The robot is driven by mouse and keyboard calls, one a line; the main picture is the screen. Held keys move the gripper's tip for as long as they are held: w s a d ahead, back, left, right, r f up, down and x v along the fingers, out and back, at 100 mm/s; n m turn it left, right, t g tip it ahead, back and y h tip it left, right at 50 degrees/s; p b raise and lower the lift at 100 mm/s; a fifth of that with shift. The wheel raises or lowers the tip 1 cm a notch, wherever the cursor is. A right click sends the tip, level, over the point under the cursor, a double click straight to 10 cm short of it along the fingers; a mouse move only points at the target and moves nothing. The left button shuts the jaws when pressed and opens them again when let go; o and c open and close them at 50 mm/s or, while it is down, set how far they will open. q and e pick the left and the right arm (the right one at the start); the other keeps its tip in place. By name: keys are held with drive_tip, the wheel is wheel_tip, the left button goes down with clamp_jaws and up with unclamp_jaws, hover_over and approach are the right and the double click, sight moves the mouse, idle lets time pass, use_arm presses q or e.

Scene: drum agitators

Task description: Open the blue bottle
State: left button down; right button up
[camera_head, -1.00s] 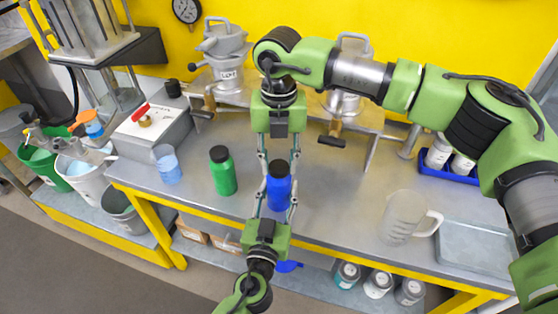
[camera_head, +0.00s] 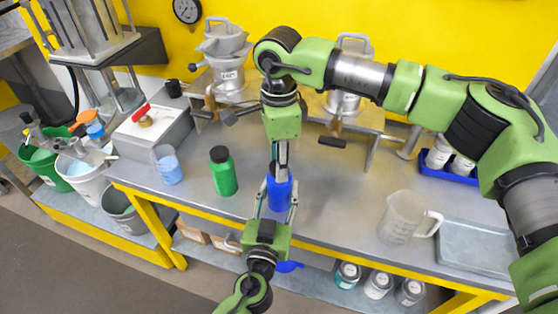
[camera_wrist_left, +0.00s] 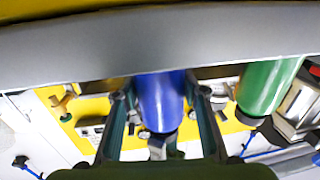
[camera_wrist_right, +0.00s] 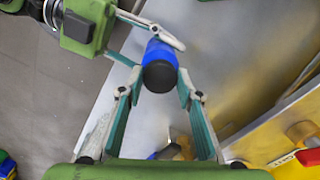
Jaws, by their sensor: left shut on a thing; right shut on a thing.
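The blue bottle (camera_head: 280,195) stands upright near the front edge of the metal table. My left gripper (camera_head: 277,204) reaches in from the front and is shut on its body. The left wrist view shows the blue body (camera_wrist_left: 160,103) between the left fingers. My right gripper (camera_head: 281,167) points down from above and is shut on the black cap (camera_wrist_right: 159,77). The cap sits on top of the blue bottle (camera_wrist_right: 160,52) in the right wrist view. In the head view the right fingers mostly hide the cap.
A green bottle (camera_head: 223,172) with a black cap stands just left of the blue one, with a beaker (camera_head: 167,166) farther left. A clear jug (camera_head: 402,217) and a metal tray (camera_head: 475,247) lie to the right. Metal agitators (camera_head: 226,72) stand behind.

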drive_tip(key=n, duration=0.8)
drive_tip(key=shift+n, duration=0.3)
drive_tip(key=n, duration=0.8)
drive_tip(key=shift+r, duration=0.2)
drive_tip(key=shift+r, duration=0.95)
